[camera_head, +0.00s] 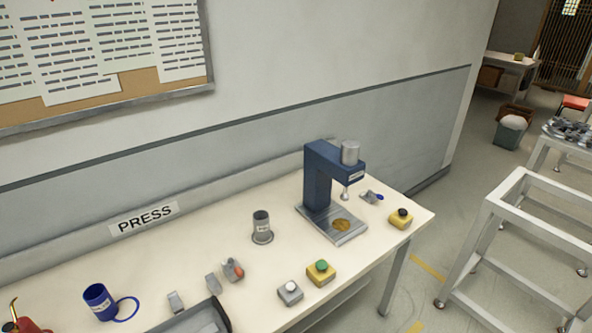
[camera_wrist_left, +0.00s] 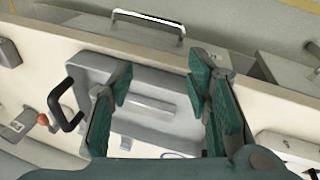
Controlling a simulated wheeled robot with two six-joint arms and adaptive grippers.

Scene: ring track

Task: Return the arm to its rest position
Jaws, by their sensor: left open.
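My left gripper (camera_wrist_left: 160,78) shows in the left wrist view with its two teal-padded fingers spread wide. Nothing is held between them. Beyond the fingers lies a grey tray (camera_wrist_left: 150,78) with a black handle (camera_wrist_left: 62,105) at its left side. The gap between fingertips and tray is hard to judge. Neither gripper shows in the head view. My right gripper is in neither view.
A table (camera_head: 385,258) along the wall bears a blue press (camera_head: 319,180), a grey cup (camera_head: 261,225), a blue cup (camera_head: 98,300), a green-button box (camera_head: 321,273) and a dark tray (camera_head: 200,322). Open floor and a metal frame (camera_head: 525,230) are at the right.

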